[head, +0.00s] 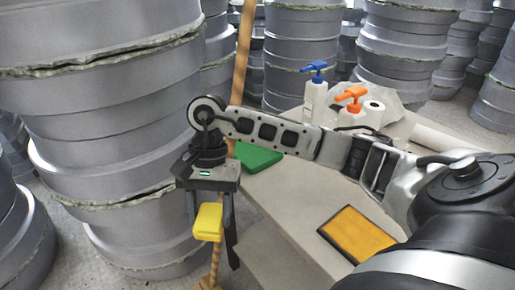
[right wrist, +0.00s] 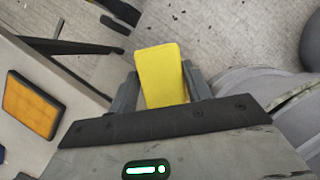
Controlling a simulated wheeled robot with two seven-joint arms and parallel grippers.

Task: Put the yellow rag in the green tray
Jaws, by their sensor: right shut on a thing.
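My right gripper (head: 214,236) is shut on the yellow rag (head: 208,222), a small folded block held between its two fingers. The rag also shows in the right wrist view (right wrist: 161,76), sticking out past the fingertips. The gripper points down and hangs left of the table's edge, over the floor. The green tray (head: 258,158) lies on the table behind my right arm, partly hidden by the arm and the gripper body. My left gripper is not in view.
The pale table (head: 300,195) holds an orange pad in a dark frame (head: 357,234), a blue-topped pump bottle (head: 315,95), an orange-topped bottle (head: 350,110) and a white roll (head: 374,113). A wooden pole (head: 243,50) stands behind my gripper. Stacked grey moulds (head: 110,110) rise close on the left.

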